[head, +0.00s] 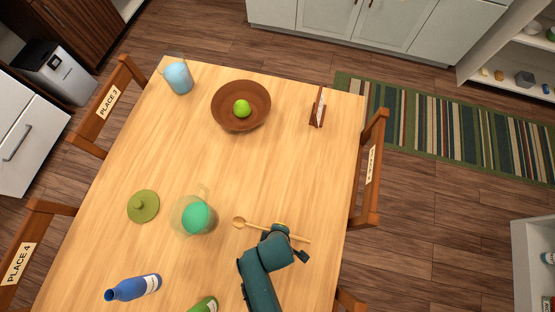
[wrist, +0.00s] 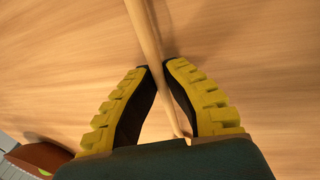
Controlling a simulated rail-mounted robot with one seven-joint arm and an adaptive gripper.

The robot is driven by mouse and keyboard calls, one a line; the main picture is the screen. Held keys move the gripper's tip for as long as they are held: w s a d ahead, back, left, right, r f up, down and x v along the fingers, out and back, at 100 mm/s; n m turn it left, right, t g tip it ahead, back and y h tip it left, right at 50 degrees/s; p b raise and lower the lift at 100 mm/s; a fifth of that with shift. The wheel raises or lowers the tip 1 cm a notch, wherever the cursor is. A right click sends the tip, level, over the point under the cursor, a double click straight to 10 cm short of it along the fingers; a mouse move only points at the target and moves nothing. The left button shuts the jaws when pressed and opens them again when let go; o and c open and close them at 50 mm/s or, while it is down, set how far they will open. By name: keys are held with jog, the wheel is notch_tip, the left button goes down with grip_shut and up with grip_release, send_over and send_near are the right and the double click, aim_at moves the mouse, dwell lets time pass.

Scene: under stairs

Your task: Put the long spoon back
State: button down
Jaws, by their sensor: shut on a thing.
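The long wooden spoon (head: 261,227) is at the lower right of the wooden table, its bowl end to the left and its handle running right under my gripper. My gripper (head: 279,229) is over the handle, partly hiding it. In the wrist view the yellow-and-black fingers of my gripper (wrist: 158,68) are closed on the spoon's pale handle (wrist: 147,35). The handle passes between the fingertips. I cannot tell whether the spoon touches the table. A clear jug with green inside (head: 196,216) stands just left of the spoon's bowl end.
A green lid (head: 143,207), a blue bottle (head: 133,288) and a green bottle (head: 203,306) are to the left and front. A brown bowl (head: 226,119) with a green apple (head: 242,108), a blue-filled jug (head: 178,78) and a small wooden holder (head: 317,110) are farther back. The middle is clear.

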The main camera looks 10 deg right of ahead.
jog(key=c, duration=1.2)
grip_release()
jog(key=shift+c, duration=0.2)
